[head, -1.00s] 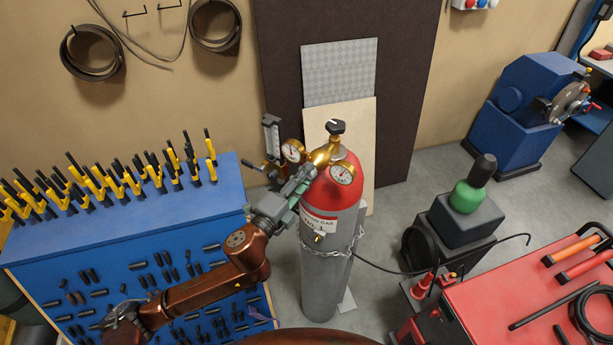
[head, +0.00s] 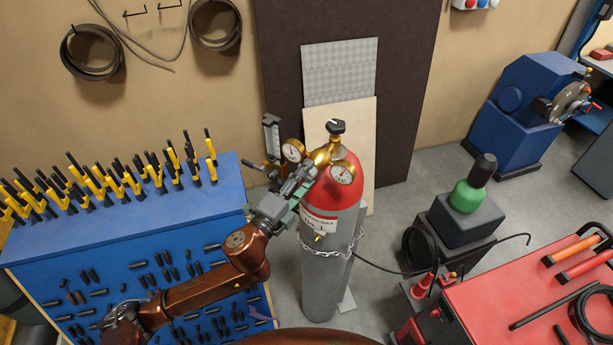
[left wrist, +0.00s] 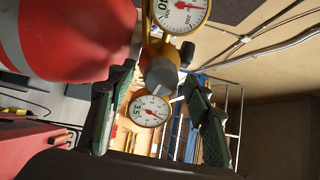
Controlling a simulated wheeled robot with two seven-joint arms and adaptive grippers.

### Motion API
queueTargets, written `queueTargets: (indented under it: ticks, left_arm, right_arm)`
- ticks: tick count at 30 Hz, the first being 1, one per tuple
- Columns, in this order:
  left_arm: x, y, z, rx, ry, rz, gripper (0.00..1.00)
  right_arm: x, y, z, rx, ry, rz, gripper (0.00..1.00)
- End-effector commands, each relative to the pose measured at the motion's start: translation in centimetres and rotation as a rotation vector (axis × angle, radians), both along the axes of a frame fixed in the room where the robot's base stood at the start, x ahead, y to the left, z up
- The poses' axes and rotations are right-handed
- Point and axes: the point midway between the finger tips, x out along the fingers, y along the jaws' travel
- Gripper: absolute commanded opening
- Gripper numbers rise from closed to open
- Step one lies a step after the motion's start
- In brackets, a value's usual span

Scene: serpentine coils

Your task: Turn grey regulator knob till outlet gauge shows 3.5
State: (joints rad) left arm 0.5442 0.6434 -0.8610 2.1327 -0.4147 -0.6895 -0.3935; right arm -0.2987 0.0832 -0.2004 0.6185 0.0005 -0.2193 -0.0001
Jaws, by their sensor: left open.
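The grey regulator knob (left wrist: 161,76) shows in the left wrist view on the brass regulator body. The regulator (head: 322,154) sits atop a red and grey gas cylinder (head: 320,255). My left gripper (head: 303,176) is open at the regulator; its green fingers (left wrist: 160,84) stand on either side of the knob with visible gaps. In the head view the gripper hides the knob. The smaller-range gauge (left wrist: 148,111), with a red needle, shows beyond the knob; its exact reading is unclear. A gauge marked to 300 (left wrist: 181,12) is above it. My right gripper is not in view.
A chain (head: 325,251) wraps the cylinder. A blue tool rack (head: 130,215) is under my left arm. A red cart (head: 530,290) stands at the right.

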Motion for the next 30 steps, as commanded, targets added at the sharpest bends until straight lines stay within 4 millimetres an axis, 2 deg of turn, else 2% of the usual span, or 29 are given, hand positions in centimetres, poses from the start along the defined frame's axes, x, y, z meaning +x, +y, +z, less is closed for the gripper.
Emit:
queueTargets:
  ticks: [5,12,18,23,30]
  left_arm:
    - [-1.8,1.3,-0.2,0.001,0.002,0.001,0.46]
    - [-6.1,4.0,-0.5,0.001,0.004,0.001,0.46]
    - [-8.7,5.7,-0.6,0.002,0.003,0.002,0.46]
    - [-9.7,6.3,-0.6,0.001,0.002,0.001,0.46]
    - [-9.9,6.4,-0.5,0.001,0.000,0.001,0.46]
  right_arm:
    - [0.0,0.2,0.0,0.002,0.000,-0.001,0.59]
    - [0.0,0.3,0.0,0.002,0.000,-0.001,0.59]
    - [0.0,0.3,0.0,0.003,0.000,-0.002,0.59]
    - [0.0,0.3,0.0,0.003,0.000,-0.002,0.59]
    - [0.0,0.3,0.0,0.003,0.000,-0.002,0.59]
